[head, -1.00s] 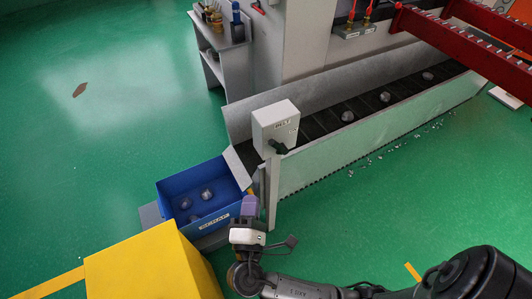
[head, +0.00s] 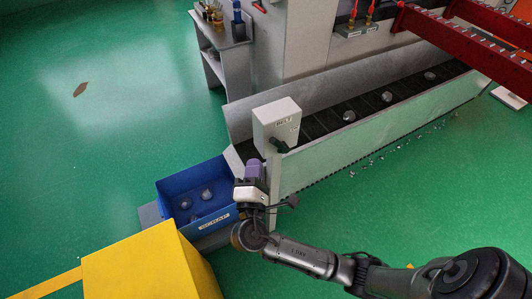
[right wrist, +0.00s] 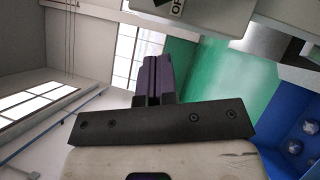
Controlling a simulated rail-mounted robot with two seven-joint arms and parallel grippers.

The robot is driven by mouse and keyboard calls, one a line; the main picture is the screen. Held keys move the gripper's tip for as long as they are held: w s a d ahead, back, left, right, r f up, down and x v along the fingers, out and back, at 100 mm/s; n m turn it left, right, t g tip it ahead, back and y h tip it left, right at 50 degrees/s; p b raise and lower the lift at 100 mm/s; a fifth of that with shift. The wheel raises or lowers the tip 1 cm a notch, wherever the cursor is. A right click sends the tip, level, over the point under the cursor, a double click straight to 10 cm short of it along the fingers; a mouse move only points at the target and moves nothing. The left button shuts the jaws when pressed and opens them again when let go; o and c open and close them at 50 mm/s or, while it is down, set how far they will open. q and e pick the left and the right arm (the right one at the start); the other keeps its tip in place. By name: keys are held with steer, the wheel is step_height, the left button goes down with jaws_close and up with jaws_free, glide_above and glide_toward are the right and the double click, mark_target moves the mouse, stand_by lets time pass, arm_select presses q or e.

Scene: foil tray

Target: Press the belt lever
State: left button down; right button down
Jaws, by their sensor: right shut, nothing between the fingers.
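The belt lever (head: 280,147) is a dark handle on the front of a light grey box marked BELT (head: 277,120), on a post at the near end of the conveyor. My right gripper (head: 254,165), with purple fingers, is shut and empty. In the head view it appears just below and left of the lever, apart from it. In the right wrist view the shut fingers (right wrist: 153,78) point up, and the underside of a grey box (right wrist: 200,12) shows above them. The lever itself is not clear there. My left gripper is not in view.
A blue scrap bin (head: 190,190) with several grey lumps stands left of the post. A yellow block (head: 150,265) is in front of it. The conveyor (head: 350,110) carries several lumps. Green floor is open to the right.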

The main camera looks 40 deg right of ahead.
mark_target(277, 143)
steer(key=shift+w+d+r+b, duration=0.15)
steer(key=shift+d+r, duration=0.15)
steer(key=shift+d, duration=0.45)
steer(key=shift+w+d+r+b, duration=0.1)
steer(key=shift+d+r, duration=0.2)
steer(key=shift+d, duration=0.5)
steer(key=shift+w+d+r+b, duration=0.15)
steer(key=shift+d+r, duration=0.15)
steer(key=shift+d, duration=0.45)
steer(key=shift+s, duration=0.1)
steer(key=shift+r, duration=0.1)
